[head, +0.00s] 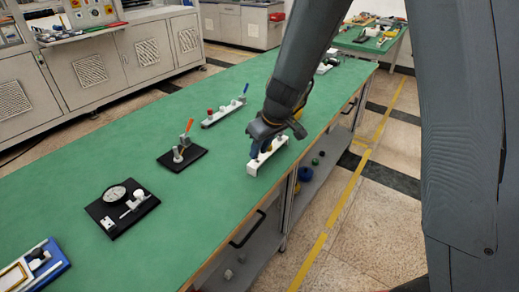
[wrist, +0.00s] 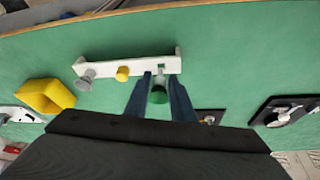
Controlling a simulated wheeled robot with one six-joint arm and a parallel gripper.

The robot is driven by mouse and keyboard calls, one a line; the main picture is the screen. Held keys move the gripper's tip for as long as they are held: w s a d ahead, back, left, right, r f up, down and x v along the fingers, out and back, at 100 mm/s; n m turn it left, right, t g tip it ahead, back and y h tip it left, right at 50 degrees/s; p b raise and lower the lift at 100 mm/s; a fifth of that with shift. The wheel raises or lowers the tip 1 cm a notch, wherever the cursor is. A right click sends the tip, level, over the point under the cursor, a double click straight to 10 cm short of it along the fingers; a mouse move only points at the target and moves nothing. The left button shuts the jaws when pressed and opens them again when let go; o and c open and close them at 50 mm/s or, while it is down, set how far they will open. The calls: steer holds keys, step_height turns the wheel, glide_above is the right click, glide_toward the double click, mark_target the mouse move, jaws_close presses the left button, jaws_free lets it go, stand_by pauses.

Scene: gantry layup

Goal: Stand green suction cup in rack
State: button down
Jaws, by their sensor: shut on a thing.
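The green suction cup (wrist: 158,95) is between the two blue fingers of my gripper (wrist: 158,84) in the wrist view. My gripper is shut on it. The white rack (wrist: 108,60) lies just beyond the fingertips, and the cup is by the slot near its right end. I cannot tell whether the cup touches the rack. A grey cup (wrist: 86,78) and a yellow cup (wrist: 122,74) stand in the rack to the left. In the head view, my gripper (head: 259,148) is at the white rack (head: 254,169) near the bench edge, and the green cup is hidden.
A yellow container (wrist: 45,95) is left of the rack in the wrist view. On the green bench (head: 190,225) are a black board with a dial gauge (head: 115,194), a black base with an orange-handled tool (head: 189,126), and another white holder (head: 230,112).

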steer(key=shift+f+b, duration=1.2)
steer(key=shift+b, duration=0.4)
steer(key=c, duration=1.4)
jaws_free()
steer(key=shift+c, duration=0.2)
steer(key=v, duration=0.8)
steer(key=s+d+f+m+g+h, duration=0.1)
steer(key=s+d+m, duration=0.2)
steer(key=s+d, duration=0.4)
steer(key=s+d+f+m+g+h, duration=0.1)
steer(key=s+d+f+m+g, duration=0.1)
steer(key=s+d+m, duration=0.2)
steer(key=s+d, duration=0.3)
steer(key=s, duration=0.5)
steer(key=shift+s+d+h, duration=0.2)
steer(key=shift+d+h, duration=0.05)
steer(key=shift+h, duration=0.05)
